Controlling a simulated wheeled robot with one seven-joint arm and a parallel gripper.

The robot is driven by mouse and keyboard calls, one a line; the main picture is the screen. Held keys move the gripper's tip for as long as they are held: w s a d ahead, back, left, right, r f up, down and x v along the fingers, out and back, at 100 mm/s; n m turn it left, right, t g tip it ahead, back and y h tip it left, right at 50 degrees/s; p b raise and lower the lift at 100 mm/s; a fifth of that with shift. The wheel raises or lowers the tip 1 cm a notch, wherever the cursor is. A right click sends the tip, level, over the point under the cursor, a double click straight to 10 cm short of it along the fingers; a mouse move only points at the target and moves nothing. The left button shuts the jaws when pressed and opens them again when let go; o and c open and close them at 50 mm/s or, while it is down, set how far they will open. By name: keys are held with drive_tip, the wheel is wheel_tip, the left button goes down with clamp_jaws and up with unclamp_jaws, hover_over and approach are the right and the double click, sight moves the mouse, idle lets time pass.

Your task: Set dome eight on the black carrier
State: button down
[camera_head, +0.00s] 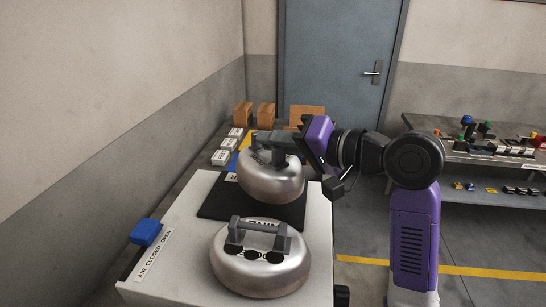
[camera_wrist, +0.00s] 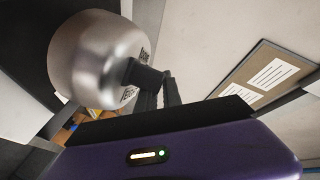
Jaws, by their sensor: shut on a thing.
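My gripper (camera_head: 276,142) is shut on the handle of a brushed-metal dome (camera_head: 270,186), which it holds from above and the right.
The white cabinet top (camera_head: 170,215) carries a blue block (camera_head: 146,232) at its left edge, by an AIR CLOSED OPEN label. White labelled blocks (camera_head: 222,157) and brown wooden pieces (camera_head: 243,115) stand behind. A grey shelf bench (camera_head: 470,153) with small parts is at right.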

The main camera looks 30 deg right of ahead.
sight(274, 158)
drive_tip(key=shift+f, duration=1.75)
drive_tip(key=shift+f, duration=0.15)
drive_tip(key=c, duration=1.5)
unclamp_jaws()
drive_tip(key=shift+f, duration=0.1)
drive_tip(key=shift+r, duration=0.2)
drive_tip(key=p+v, duration=0.5)
drive_tip(key=v, duration=0.7)
